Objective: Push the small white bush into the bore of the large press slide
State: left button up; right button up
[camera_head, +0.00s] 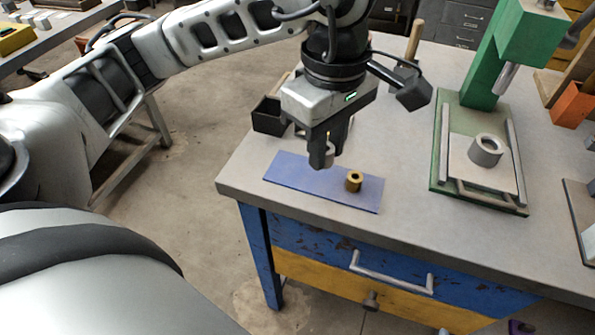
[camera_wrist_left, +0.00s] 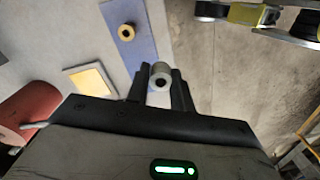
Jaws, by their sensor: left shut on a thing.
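My left gripper (camera_head: 328,160) is shut on the small white bush (camera_head: 329,154), which is held above the blue mat (camera_head: 290,180). In the left wrist view the white bush (camera_wrist_left: 160,76) sits between the two fingertips (camera_wrist_left: 160,88), its dark hole showing. The large press slide (camera_head: 460,165) lies on the green press base at the right of the bench. A grey ring-shaped cylinder (camera_head: 485,154) with an open bore stands on it, well apart from the gripper. My right gripper is not in view.
A brass bush (camera_head: 353,181) stands on the blue mat near the white one. The green press (camera_head: 485,65) rises behind the slide, its ram (camera_head: 507,78) hanging above. A dark open box (camera_head: 269,115) is behind the mat. Bench top between mat and press is clear.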

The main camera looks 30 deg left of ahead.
pick_arm(q)
jog(key=s+r+n+b, duration=0.1)
jog(key=s+n, duration=0.3)
jog(key=n, duration=0.7)
jog(key=s+r+n+b, duration=0.2)
jog(key=s+n, duration=0.3)
jog(key=n, duration=0.7)
jog(key=shift+s+a+r, duration=0.25)
jog(key=shift+a+r, duration=0.1)
jog(key=shift+a, duration=0.05)
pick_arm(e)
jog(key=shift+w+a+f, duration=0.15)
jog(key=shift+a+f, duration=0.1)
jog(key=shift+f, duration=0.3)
